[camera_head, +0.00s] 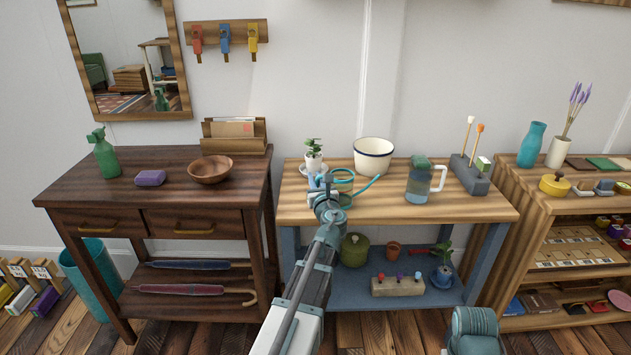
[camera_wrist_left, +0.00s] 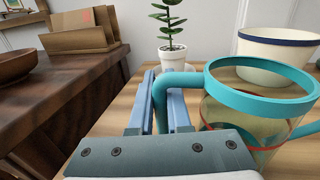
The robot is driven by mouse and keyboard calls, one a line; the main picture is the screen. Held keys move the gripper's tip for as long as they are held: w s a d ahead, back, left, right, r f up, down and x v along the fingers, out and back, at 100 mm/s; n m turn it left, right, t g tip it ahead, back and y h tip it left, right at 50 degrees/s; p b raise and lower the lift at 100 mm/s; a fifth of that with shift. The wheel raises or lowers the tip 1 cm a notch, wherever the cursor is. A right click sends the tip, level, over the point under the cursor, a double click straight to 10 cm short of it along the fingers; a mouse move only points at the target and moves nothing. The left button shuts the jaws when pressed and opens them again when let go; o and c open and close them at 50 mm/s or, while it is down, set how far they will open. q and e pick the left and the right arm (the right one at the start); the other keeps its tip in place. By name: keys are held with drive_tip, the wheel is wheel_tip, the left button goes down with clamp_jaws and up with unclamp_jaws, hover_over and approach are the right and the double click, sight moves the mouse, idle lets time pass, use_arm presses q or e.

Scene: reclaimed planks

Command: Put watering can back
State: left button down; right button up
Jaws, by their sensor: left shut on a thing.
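The watering can (camera_head: 343,181) is clear-bodied with a teal rim, handle and spout. It is at the front left of the light wooden bench top (camera_head: 300,207), beside the potted plant. My left gripper (camera_head: 322,184) is shut on its handle. In the left wrist view, the teal handle passes between the blue fingers (camera_wrist_left: 165,100), and the can body (camera_wrist_left: 262,100) stands upright to their right. A red line rings the body. Its base is hidden, so I cannot tell whether it touches the bench. My right gripper does not show.
A white plant pot (camera_head: 313,162), a cream bowl (camera_head: 373,155), a pitcher (camera_head: 419,183) and a grey tool block (camera_head: 470,176) stand on the bench. The lower blue shelf (camera_head: 350,292) holds a green pot (camera_head: 353,250) and other items. The bench's front middle is clear.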

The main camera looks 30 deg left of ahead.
use_arm(q)
drive_tip(key=shift+f, duration=0.2)
drive_tip(key=c, duration=0.9)
unclamp_jaws()
drive_tip(key=shift+r, duration=0.1)
drive_tip(key=shift+r, duration=0.1)
drive_tip(key=shift+s+d, duration=0.15)
drive_tip(key=shift+s, duration=0.05)
drive_tip(key=v, duration=1.1)
drive_tip(key=shift+s+d, duration=0.2)
